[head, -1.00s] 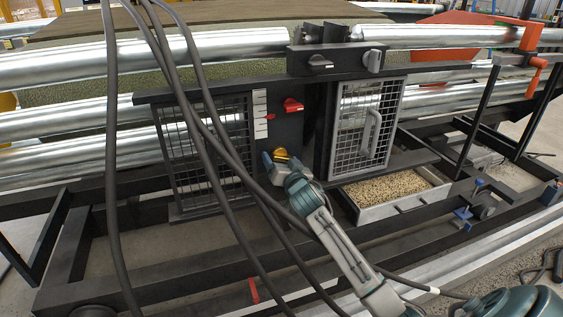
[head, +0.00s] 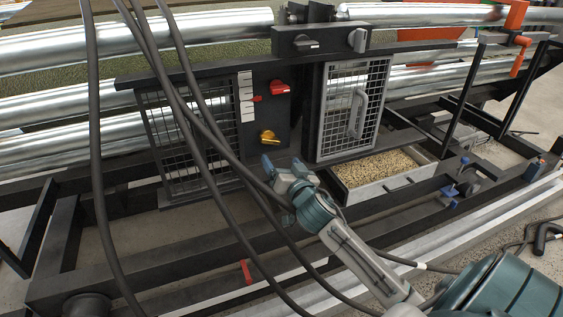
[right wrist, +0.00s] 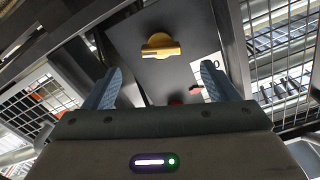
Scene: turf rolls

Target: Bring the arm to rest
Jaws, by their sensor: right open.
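My right gripper (head: 283,165) is open and empty in the head view, below the dark control panel and apart from it. In the right wrist view its two blue fingers (right wrist: 160,88) stand wide apart with nothing between them. A yellow knob (head: 267,137) is on the panel just above the gripper; it also shows in the right wrist view (right wrist: 160,47), beyond the fingertips. A red knob (head: 279,88) sits higher on the same panel. My left gripper is not in view.
Mesh doors (head: 350,110) with a grey handle stand right of the panel. A tray of pellets (head: 383,188) lies below them. Dark cables (head: 95,150) hang in front on the left. Black frame bars (head: 200,262) run below, and metal rollers (head: 130,38) behind.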

